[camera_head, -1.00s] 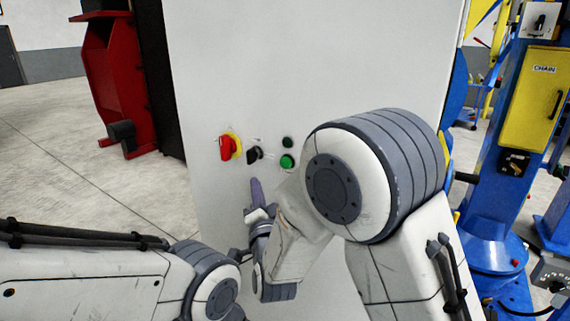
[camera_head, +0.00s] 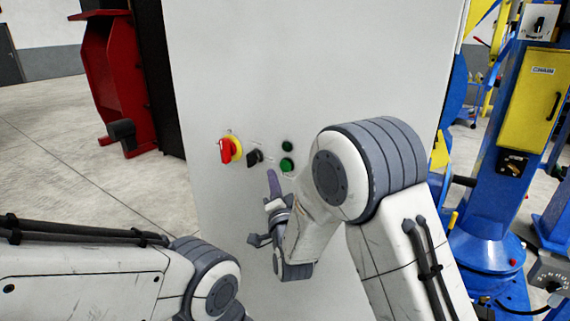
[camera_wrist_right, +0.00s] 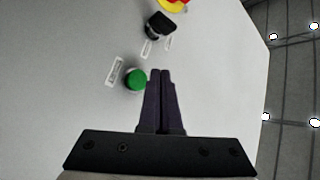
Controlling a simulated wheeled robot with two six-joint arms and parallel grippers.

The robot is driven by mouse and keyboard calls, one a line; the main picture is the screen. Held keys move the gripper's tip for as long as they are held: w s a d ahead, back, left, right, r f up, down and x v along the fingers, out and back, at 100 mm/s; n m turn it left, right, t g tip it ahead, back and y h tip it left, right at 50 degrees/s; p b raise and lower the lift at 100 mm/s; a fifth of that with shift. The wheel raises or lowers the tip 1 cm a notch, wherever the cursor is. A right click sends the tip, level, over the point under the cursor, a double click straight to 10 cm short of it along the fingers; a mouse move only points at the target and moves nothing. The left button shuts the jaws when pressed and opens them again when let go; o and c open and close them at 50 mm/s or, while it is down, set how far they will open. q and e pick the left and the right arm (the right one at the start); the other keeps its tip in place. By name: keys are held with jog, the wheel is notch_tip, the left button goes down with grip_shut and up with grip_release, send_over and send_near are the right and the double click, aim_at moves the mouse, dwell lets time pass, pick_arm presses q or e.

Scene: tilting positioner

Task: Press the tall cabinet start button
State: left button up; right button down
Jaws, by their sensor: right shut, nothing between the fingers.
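The tall pale cabinet (camera_head: 320,60) stands in front of me. Its front carries an upper green button (camera_head: 287,146) and a lower green button (camera_head: 287,165). Left of them are a black knob (camera_head: 255,157) and a red and yellow switch (camera_head: 230,149). My right gripper (camera_head: 273,174) is shut and empty, its tips just left of and below the lower button. My left gripper is out of view.
A red machine frame (camera_head: 115,80) stands left of the cabinet. A blue column with a yellow chain box (camera_head: 530,110) stands at the right. Grey floor (camera_head: 60,150) lies open at the left. My left arm crosses the lower left.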

aim_at(281, 163)
jog(key=shift+w+d+b, duration=0.55)
jog(key=shift+w+d, duration=0.3)
jog(key=shift+w, duration=0.3)
dwell(1.3)
jog(key=shift+w+d+b, duration=0.25)
jog(key=shift+w+b, duration=0.1)
jog(key=shift+b, duration=0.05)
jog(key=shift+w+d, duration=0.25)
jog(key=shift+w, duration=0.15)
dwell(0.6)
jog(key=shift+s+b, duration=0.1)
jog(key=shift+b, duration=0.2)
jog(key=shift+s+a+b, duration=0.4)
jog(key=shift+s+a, duration=0.1)
jog(key=shift+s, duration=0.15)
